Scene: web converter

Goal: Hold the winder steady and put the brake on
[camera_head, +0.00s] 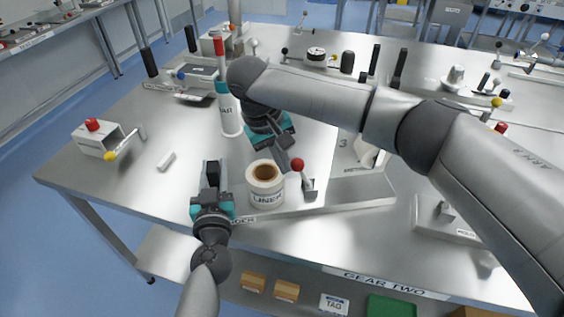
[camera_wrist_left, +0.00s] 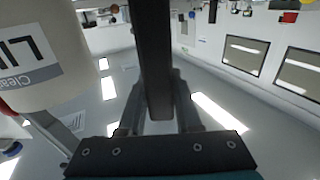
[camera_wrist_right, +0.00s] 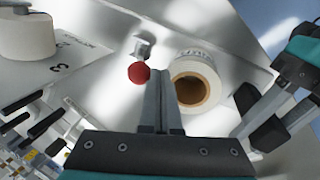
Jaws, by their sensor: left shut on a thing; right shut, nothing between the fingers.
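The winder is a grey base (camera_head: 345,197) at the table's front edge, carrying a white roll marked LINER (camera_head: 266,196). A lever with a red knob (camera_head: 298,164) stands right of the roll; the knob also shows in the right wrist view (camera_wrist_right: 138,72). My left gripper (camera_head: 211,178) is shut on a dark upright handle (camera_wrist_left: 154,50) left of the roll. My right gripper (camera_head: 284,158) is shut and empty, just left of the red knob in the head view. In the right wrist view its fingertips (camera_wrist_right: 162,76) lie between knob and roll; contact cannot be told.
A white bottle (camera_head: 229,112) with a red top stands behind the roll. A box with a red button (camera_head: 94,137) and a small white block (camera_head: 166,160) are at left. My right arm crosses the table and hides part of it.

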